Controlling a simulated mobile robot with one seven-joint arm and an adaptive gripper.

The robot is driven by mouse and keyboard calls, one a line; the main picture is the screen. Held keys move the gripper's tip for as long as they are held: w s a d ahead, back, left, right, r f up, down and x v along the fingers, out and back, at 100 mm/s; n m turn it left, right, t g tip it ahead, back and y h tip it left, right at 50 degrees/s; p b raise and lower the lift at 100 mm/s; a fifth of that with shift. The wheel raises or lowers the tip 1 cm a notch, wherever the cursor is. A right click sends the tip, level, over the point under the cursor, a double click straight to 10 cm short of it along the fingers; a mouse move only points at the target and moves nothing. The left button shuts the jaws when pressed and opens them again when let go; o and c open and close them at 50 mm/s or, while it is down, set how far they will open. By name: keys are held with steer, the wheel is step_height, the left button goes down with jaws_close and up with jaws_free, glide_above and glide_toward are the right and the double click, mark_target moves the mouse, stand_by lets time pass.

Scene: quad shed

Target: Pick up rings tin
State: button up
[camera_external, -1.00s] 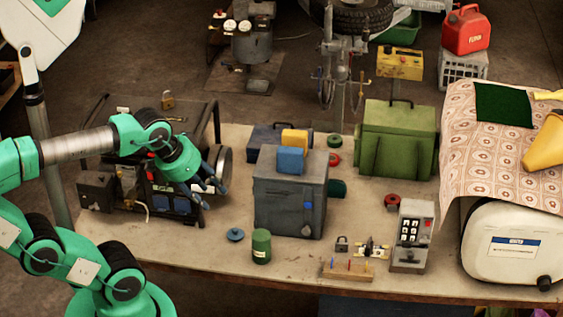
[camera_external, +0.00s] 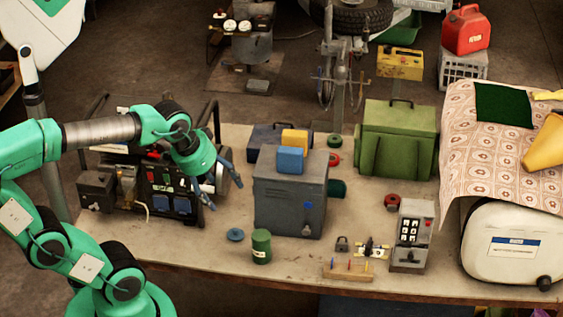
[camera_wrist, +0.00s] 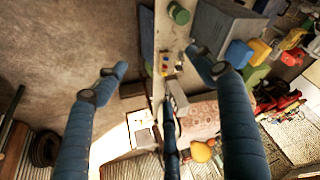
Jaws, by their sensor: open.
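A small green cylindrical tin (camera_external: 261,247) with a pale label stands upright on the bench near its front edge. It is the likely rings tin, but I cannot read its label. It also shows at the top of the wrist view (camera_wrist: 180,13). My gripper (camera_external: 226,196) is open and empty, with its blue fingers spread. It hangs above the bench, up and to the left of the tin in the external view, and does not touch it. In the wrist view the open fingers (camera_wrist: 156,60) lie below the tin in the picture.
A grey metal box (camera_external: 289,203) with blue and yellow blocks on top stands right behind the tin. A flat blue disc (camera_external: 235,235) lies left of it. A generator (camera_external: 172,200) is left of my gripper. A wooden block with coloured pegs (camera_external: 347,271) lies to the right.

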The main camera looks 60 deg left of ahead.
steer(key=w+a+f+g, duration=0.25)
steer(key=w+f, duration=0.25)
steer(key=w, duration=0.3)
steer(key=m+g, duration=0.2)
steer(key=g, duration=0.1)
glide_above(261, 234)
steer(key=shift+t, duration=0.25)
step_height(261, 234, down, 23)
steer(key=shift+d+f, duration=0.1)
steer(key=shift+d, duration=0.05)
steer(key=shift+f+m, duration=0.3)
steer(key=shift+f, duration=0.1)
steer(key=shift+f+b, duration=0.55)
steer(key=shift+f, duration=3.7)
